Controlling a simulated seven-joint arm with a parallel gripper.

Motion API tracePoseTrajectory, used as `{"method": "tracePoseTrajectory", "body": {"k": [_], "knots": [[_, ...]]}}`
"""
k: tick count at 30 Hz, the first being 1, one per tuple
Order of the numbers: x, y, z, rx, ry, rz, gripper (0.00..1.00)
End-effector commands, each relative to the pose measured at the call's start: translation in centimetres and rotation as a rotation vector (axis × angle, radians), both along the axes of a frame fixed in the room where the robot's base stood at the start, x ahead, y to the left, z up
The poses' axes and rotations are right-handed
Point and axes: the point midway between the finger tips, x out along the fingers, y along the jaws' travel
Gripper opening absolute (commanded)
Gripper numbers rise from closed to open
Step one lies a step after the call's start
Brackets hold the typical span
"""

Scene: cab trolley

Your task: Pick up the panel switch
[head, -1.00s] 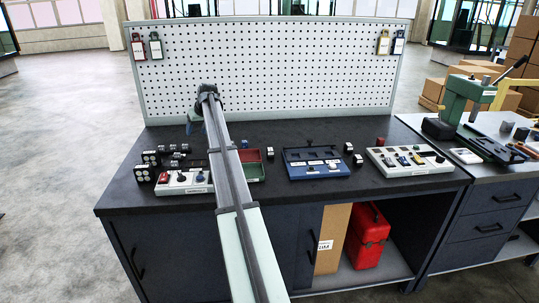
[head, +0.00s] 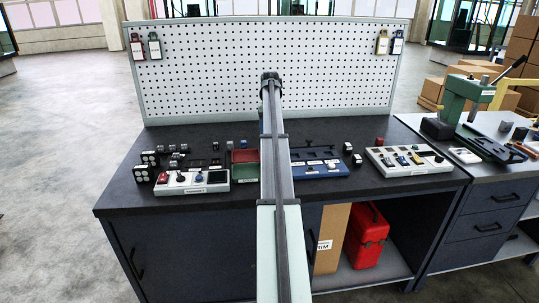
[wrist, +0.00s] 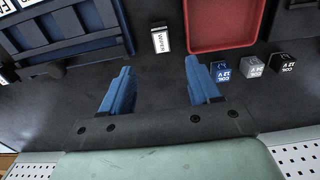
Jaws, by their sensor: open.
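In the wrist view a small black switch block with a white face marked "WIPER" (wrist: 160,40) stands on the dark bench top, between the blue tray and the red bin. It looks like a panel switch. My gripper (wrist: 161,84) is open and empty, with its two blue fingers apart. The block lies beyond the fingertips, near the line between them, and is not touched. In the head view my arm covers this spot. Two similar black blocks with white faces, an upper one (head: 347,148) and a lower one (head: 357,160), stand right of the blue tray.
The blue tray (wrist: 70,35) and red bin (wrist: 222,25) flank the block. Small cubes, blue (wrist: 222,70), grey (wrist: 252,66) and dark (wrist: 282,64), stand near the right finger. A pegboard (head: 330,70) rises behind the bench. Control boxes, left (head: 205,188) and right (head: 420,170), sit on it.

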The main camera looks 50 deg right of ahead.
Motion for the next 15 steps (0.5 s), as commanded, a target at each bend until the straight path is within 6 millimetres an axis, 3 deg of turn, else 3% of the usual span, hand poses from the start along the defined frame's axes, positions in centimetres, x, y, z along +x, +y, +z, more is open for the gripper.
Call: {"method": "tracePoseTrajectory", "body": {"k": [6,15], "knots": [[0.0,0.1,-3.9,0.001,0.0,0.001,0.62],[0.0,0.1,-5.8,0.0,-0.001,0.002,0.62]]}}
